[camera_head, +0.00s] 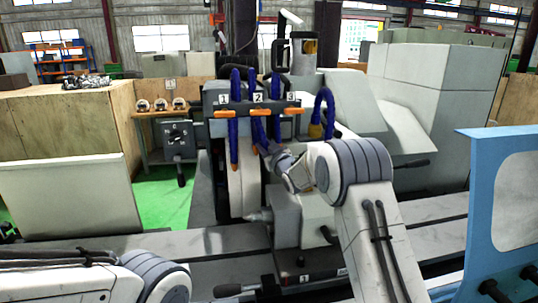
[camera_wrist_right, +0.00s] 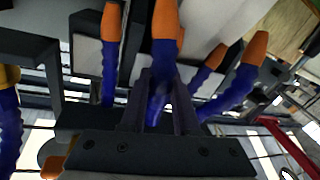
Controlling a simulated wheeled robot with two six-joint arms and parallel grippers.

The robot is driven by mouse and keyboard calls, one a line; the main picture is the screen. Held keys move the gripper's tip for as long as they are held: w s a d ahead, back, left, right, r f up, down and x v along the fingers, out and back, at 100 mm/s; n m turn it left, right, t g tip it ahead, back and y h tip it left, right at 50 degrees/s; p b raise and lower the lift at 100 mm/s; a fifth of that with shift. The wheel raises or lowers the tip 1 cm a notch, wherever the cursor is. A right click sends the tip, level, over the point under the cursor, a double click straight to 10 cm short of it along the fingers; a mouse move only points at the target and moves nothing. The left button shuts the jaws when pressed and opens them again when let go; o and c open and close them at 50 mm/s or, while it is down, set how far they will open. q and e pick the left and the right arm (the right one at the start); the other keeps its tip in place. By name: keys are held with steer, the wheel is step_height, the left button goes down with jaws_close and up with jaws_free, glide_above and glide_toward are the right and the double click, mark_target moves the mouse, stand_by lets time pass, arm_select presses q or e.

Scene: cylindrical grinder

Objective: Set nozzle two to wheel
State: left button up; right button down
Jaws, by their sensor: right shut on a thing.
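Blue segmented coolant hoses with orange tips hang from a bracket with number plates 1, 2 and 3 (camera_head: 258,97). Nozzle one (camera_head: 234,130) hangs straight down in front of the pale grinding wheel (camera_head: 243,188). Nozzle two (camera_head: 256,128) hangs below plate 2, its lower end close to my right gripper (camera_head: 270,150). In the right wrist view, my right gripper (camera_wrist_right: 160,115) is shut on a blue hose that ends in an orange tip (camera_wrist_right: 165,20); it appears to be nozzle two. My left forearm shows at the lower left; its gripper is out of view.
Other hoses stand close beside the held one in the right wrist view (camera_wrist_right: 109,70). Another blue hose (camera_head: 325,98) curves down right of the bracket. A grey control box (camera_head: 180,138) stands left of the wheel. A blue panel (camera_head: 500,210) borders the right.

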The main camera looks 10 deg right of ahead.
steer(key=a+m+b, duration=0.2)
steer(key=b, duration=0.1)
steer(key=shift+f+t, duration=0.3)
steer(key=shift+f, duration=0.1)
steer(key=shift+a+r+m+b, duration=0.2)
steer(key=shift+a+m+b, duration=0.05)
steer(key=shift+m+b, duration=0.2)
arm_select(q)
step_height(320, 180, down, 5)
arm_select(e)
steer(key=c, duration=0.6)
jaws_free()
steer(key=shift+c, duration=0.2)
steer(key=shift+s, duration=0.1)
